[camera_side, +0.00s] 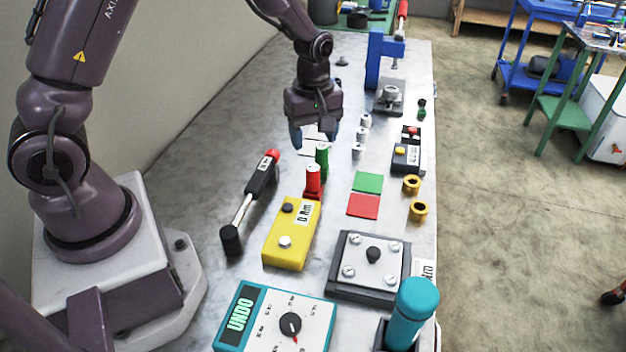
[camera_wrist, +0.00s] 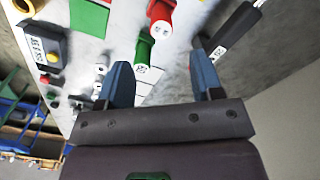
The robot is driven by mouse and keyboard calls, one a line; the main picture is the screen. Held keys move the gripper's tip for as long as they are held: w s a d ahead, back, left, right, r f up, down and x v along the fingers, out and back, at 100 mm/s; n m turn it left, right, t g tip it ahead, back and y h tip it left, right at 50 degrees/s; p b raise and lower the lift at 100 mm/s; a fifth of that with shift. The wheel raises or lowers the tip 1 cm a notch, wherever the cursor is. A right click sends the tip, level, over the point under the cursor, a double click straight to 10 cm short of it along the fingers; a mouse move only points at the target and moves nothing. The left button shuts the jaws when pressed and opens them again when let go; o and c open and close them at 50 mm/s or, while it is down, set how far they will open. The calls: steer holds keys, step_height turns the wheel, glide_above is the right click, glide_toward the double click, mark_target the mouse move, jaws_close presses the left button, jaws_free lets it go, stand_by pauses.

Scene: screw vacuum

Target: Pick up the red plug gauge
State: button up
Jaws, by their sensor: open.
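The red plug gauge (camera_side: 312,181) stands upright on the bench, just in front of the green plug gauge (camera_side: 322,158) in the side view. In the wrist view the red plug gauge (camera_wrist: 163,17) is at the top centre, beyond the fingertips, and the green plug gauge (camera_wrist: 144,47) is nearer, between the fingers' lines. My gripper (camera_side: 315,138) is open and empty, its blue fingers pointing down behind the gauges in the side view. In the wrist view my gripper (camera_wrist: 158,62) shows its two fingers well apart.
A yellow box (camera_side: 291,235) and a torque tool (camera_side: 250,202) lie close to the red gauge. Red (camera_side: 363,206) and green (camera_side: 368,182) squares are flat on the bench to the right. Several small metal cylinders (camera_side: 362,136) and a blue press (camera_side: 378,62) stand farther back.

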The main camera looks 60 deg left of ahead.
mark_target(313, 167)
step_height(313, 167, down, 11)
steer(key=shift+s+d+r, duration=0.1)
steer(key=shift+s+r, duration=0.05)
steer(key=c, duration=1)
